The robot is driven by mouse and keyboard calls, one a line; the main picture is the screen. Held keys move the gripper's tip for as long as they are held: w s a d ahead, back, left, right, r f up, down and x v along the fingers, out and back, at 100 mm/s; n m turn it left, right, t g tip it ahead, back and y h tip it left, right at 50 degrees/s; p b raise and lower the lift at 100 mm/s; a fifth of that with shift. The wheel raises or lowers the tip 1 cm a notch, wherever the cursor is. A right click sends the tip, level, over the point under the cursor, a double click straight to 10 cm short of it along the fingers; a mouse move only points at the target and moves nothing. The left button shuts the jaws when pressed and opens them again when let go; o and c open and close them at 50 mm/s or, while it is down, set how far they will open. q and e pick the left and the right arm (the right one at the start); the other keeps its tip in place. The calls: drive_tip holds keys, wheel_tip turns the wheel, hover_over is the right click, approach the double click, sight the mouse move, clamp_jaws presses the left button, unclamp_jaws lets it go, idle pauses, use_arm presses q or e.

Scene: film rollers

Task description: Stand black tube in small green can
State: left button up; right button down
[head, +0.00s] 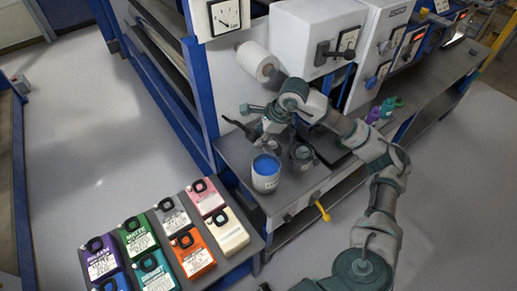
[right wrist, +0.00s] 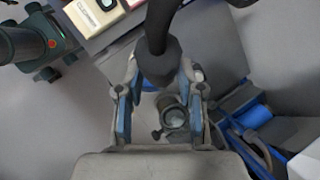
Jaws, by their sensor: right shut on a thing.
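The black tube (right wrist: 160,62) is between the fingers of my right gripper (right wrist: 160,88) in the right wrist view, its thicker end toward the camera. In the head view the right gripper (head: 264,130) is above the grey bench, shut on the tube, whose dark end (head: 234,123) juts out to the left and looks tilted. A small green can (head: 388,107) stands beside a purple one at the right on the bench, well apart from the gripper. My left gripper is not in view.
A tub with blue contents (head: 266,173) and a grey pot (head: 302,155) stand on the bench below the gripper. A white roller (head: 257,62) sticks out from the machine above. Several coloured labelled boxes (head: 196,256) stand on a lower table at the front left.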

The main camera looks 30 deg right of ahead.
wheel_tip(320, 180, up, 4)
drive_tip(key=shift+d+r+p, duration=0.15)
drive_tip(key=shift+r+p, duration=0.1)
drive_tip(key=shift+p, duration=0.45)
wheel_tip(320, 180, up, 2)
drive_tip(key=shift+p, duration=0.75)
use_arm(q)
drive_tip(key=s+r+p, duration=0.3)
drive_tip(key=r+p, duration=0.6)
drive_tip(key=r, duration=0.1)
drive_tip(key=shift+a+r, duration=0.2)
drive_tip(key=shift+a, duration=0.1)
use_arm(e)
wheel_tip(320, 180, up, 11)
drive_tip(key=shift+r, duration=0.2)
